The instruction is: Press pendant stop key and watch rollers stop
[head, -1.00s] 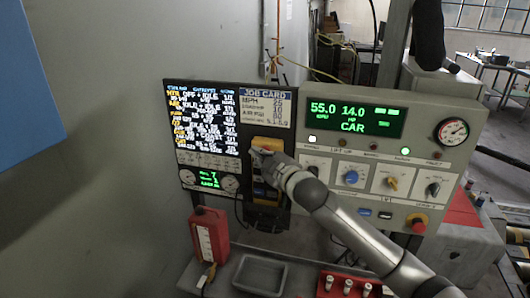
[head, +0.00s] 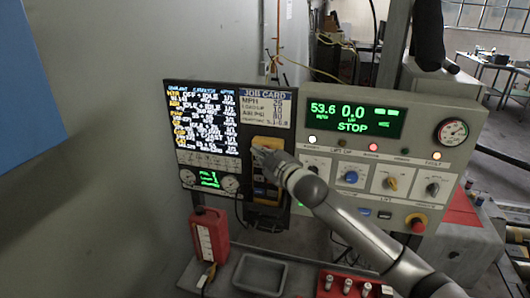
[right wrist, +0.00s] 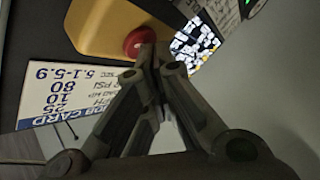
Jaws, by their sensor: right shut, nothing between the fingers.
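The yellow pendant (head: 268,142) hangs in a dark holder between the status screen and the console. In the right wrist view its yellow body (right wrist: 105,28) carries a red key (right wrist: 138,41). My right gripper (head: 260,153) is shut and empty, its fingertips (right wrist: 147,58) at the red key and seemingly touching it. The console display (head: 352,118) reads 53.6, 0.0 and STOP in green. The rollers cannot be made out clearly. My left gripper is out of view.
The console (head: 455,118) has knobs and a red emergency button (head: 417,223). Below are a red container (head: 209,238), a grey tray (head: 262,273) and a red socket rack (head: 347,286).

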